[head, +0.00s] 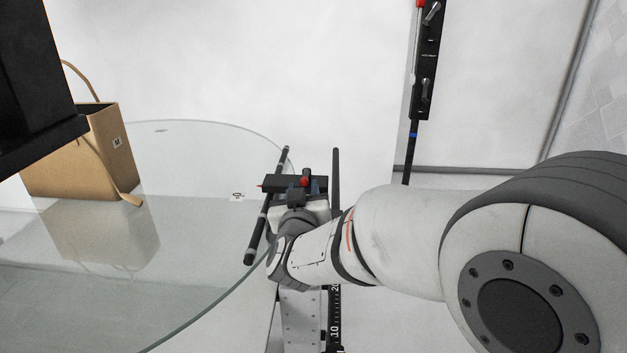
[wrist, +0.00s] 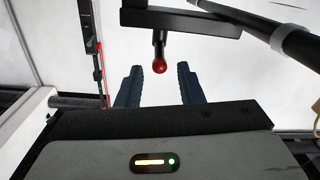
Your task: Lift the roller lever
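The roller lever shows as a red ball knob (wrist: 159,66) on a short black stem in the wrist view. It hangs from a dark bar (wrist: 180,21). In the head view the red knob (head: 305,178) shows beside the dark block (head: 283,183) at the turntable's right edge. A dark roller (head: 263,215) slants along the glass edge; it also shows at upper right in the wrist view (wrist: 265,30). My gripper (wrist: 160,72) is open. Its two blue fingers stand apart, with the knob between their tips in the picture. I see no contact; the depth gap is unclear.
The round glass turntable (head: 205,240) fills the left side. A brown paper bag (head: 75,165) with a handle stands on it, below a black box-like unit (head: 38,80). A black upright with levers (head: 430,60) stands behind my arm. A ruler scale (head: 335,318) lies below.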

